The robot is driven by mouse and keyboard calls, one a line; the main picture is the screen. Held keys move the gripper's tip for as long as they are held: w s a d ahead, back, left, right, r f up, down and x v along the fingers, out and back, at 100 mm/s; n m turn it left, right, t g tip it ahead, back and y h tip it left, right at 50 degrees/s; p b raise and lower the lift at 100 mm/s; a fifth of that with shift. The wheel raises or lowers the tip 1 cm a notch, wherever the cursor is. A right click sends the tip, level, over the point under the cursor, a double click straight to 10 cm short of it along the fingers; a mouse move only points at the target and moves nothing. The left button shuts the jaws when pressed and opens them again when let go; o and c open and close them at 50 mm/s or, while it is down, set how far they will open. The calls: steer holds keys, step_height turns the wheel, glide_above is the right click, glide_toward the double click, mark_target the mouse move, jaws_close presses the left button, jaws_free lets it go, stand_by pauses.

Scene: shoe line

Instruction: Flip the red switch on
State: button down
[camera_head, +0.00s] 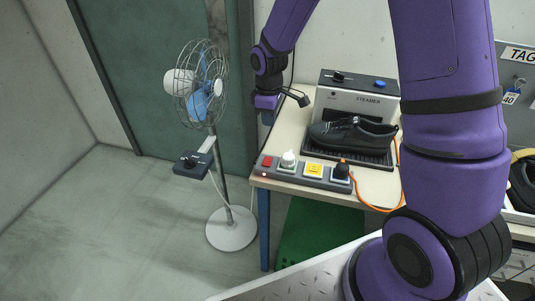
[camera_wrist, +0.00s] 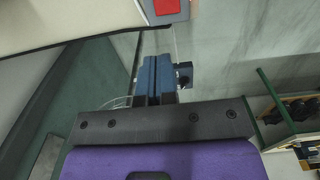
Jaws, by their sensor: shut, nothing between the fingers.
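The red switch (camera_head: 266,162) is at the left end of a grey power strip (camera_head: 310,180) along the table's front edge. A small reddish light shows just below it. The switch also shows in the wrist view as a red patch (camera_wrist: 168,7), cut off by the top edge. My gripper (camera_head: 267,121) is above and behind the switch in the head view, at the table's left edge, apart from the switch. Its two blue fingers (camera_wrist: 154,66) are pressed together and empty. They point down in the head view.
White, yellow and black plugs sit in the strip; an orange cable (camera_head: 371,205) leaves the black one. A steamer (camera_head: 355,88) with a black shoe (camera_head: 354,133) stands behind. A fan (camera_head: 203,85) stands on the floor left of the table (camera_head: 288,130), with open floor around it.

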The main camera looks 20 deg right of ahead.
mark_target(268, 161)
step_height(268, 161, down, 14)
stand_by(0.8)
steer(key=shift+f, duration=0.1)
stand_by(0.4)
steer(key=shift+s, duration=0.15)
steer(key=shift+s+a+r, duration=0.3)
steer(key=shift+s+a, duration=0.1)
steer(key=shift+s, duration=0.05)
stand_by(0.3)
